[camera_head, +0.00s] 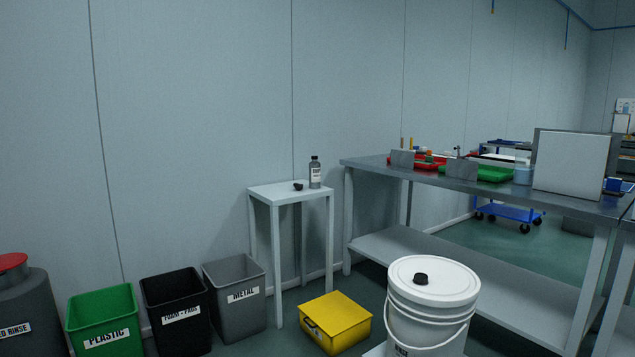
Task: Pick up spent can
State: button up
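A small grey can-like container (315,174) with a dark cap and a pale label stands upright on a small white side table (274,196) against the wall. The label is too small to read, so I cannot tell for sure that it is the spent can. A small black object (297,186) lies just left of it on the same table. No part of my gripper shows in this view.
Green (104,322), black (176,312) and grey (237,292) bins line the wall at left, labelled PLASTIC, FOAM-PADS and METAL. A yellow box (336,320) and white bucket (430,310) stand in front. A long workbench (480,190) with trays is at right.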

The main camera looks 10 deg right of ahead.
aim_at(315, 165)
jog(key=u, duration=0.75)
jog(key=i, duration=0.45)
jog(key=u, duration=0.6)
jog(key=i, duration=1.45)
jog(key=z, duration=0.8)
jog(key=i, duration=0.9)
jog(key=z, duration=1.2)
jog(key=i, duration=0.25)
jog(key=z, duration=0.15)
